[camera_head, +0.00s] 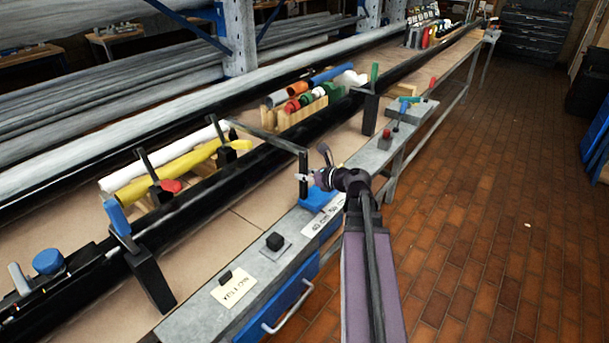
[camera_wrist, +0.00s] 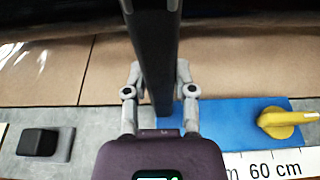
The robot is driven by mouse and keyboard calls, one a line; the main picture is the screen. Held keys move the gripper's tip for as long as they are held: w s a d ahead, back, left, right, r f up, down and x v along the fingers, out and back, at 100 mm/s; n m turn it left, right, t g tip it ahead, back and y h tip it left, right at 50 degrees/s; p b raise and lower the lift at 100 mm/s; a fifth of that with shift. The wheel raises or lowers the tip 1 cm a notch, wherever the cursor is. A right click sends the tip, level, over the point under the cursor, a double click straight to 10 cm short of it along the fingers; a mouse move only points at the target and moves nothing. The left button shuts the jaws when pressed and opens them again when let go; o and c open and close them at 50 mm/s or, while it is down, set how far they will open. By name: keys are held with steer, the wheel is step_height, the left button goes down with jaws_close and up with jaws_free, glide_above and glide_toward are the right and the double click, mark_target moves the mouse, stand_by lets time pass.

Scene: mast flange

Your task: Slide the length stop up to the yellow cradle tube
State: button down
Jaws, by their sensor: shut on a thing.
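The length stop has a dark upright post (camera_head: 303,172) on a blue base (camera_head: 318,199), with a long dark arm reaching back over the bench. My gripper (camera_head: 312,179) is shut on this post; in the wrist view the gripper (camera_wrist: 157,80) has one finger on each side of the post (camera_wrist: 153,45). The blue base (camera_wrist: 225,113) with a yellow lever (camera_wrist: 280,122) shows at right there. The yellow tube (camera_head: 182,166) lies in its cradle to the left, partly behind black clamps. The arm's far end appears close to the tube's right end; I cannot tell whether they touch.
A white scale strip (camera_head: 322,216) runs along the bench's front rail, and reads 60 cm in the wrist view. A black knob (camera_head: 275,241) stands on the rail to the left. A long black pipe (camera_head: 240,172) lies between rail and cradle. Coloured tubes sit in a wooden rack (camera_head: 297,115).

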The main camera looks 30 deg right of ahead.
steer(key=shift+s+a, duration=0.3)
steer(key=shift+a, duration=0.4)
steer(key=shift+s+a, duration=0.25)
steer(key=shift+a, duration=0.45)
steer(key=shift+s+a, duration=0.3)
steer(key=shift+a, duration=0.4)
steer(key=shift+c, duration=2.2)
jaws_free()
steer(key=shift+a, duration=0.15)
